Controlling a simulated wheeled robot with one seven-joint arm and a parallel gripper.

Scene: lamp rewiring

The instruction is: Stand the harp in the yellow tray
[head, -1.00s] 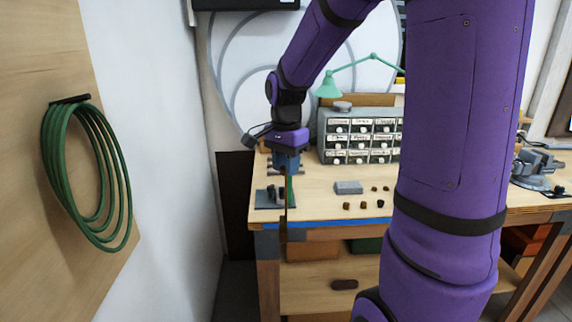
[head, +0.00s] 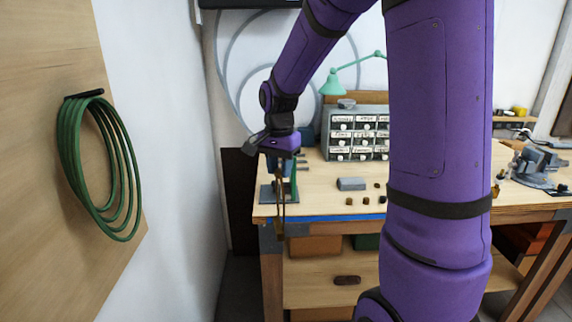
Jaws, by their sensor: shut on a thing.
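My gripper (head: 281,172) points down over the front left of the workbench, shut on the harp. The harp (head: 280,215) looks like a thin, brass-brown piece that hangs upright below the fingers. Its lower end shows in front of the bench's front edge. The fingers are small and partly hidden by my wrist. I cannot make out a yellow tray in this view.
The workbench (head: 322,198) holds a grey-blue plate (head: 266,194) beside the harp, a grey block (head: 351,184), several small dark pieces, a labelled drawer cabinet (head: 345,135), a green lamp (head: 333,84) and a vise (head: 535,166). A green hose (head: 72,160) hangs at left.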

